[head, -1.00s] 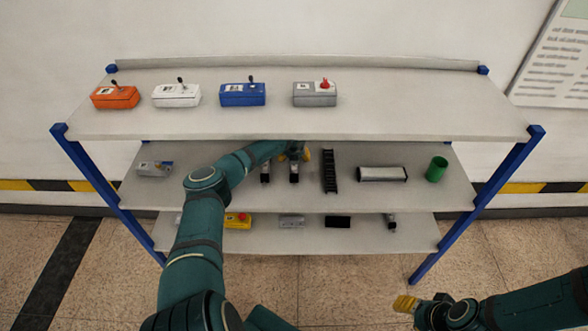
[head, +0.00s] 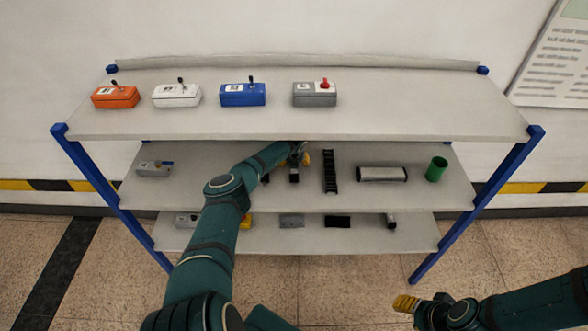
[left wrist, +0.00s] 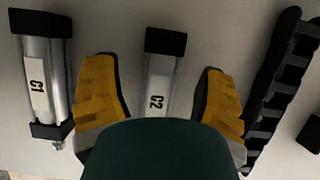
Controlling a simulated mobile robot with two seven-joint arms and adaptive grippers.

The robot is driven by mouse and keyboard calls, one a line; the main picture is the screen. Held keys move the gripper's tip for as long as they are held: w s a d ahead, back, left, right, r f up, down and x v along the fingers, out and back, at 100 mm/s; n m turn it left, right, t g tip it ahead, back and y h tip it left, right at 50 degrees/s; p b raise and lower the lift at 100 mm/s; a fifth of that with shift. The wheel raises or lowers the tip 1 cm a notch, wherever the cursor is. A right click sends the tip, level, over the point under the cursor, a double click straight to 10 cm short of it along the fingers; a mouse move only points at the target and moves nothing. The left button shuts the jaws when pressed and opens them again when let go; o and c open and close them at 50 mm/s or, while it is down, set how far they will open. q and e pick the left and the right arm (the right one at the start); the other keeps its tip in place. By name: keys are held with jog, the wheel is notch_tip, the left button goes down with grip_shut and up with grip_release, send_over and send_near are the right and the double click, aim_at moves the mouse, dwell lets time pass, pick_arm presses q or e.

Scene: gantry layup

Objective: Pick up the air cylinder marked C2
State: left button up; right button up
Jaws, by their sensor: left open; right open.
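The air cylinder marked C2 (left wrist: 158,75) lies on the middle shelf, silver with black end caps and a white label. In the left wrist view it is between the two yellow fingers of my left gripper (left wrist: 160,95), which is open around it with gaps on both sides. Its lower part is hidden by my gripper's dark body. In the head view the C2 cylinder (head: 294,173) shows just below my left gripper (head: 300,157). A cylinder marked C1 (left wrist: 42,75) lies to its left. My right gripper (head: 406,303) is open and empty, low at the right, away from the shelves.
A black cable chain (left wrist: 283,80) lies close on the right of C2. The top shelf (head: 420,115) overhangs behind, with several coloured boxes. The lower shelf holds small parts.

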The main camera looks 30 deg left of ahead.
pick_arm(q)
jog(key=shift+f, duration=0.2)
dwell(0.3)
grip_shut()
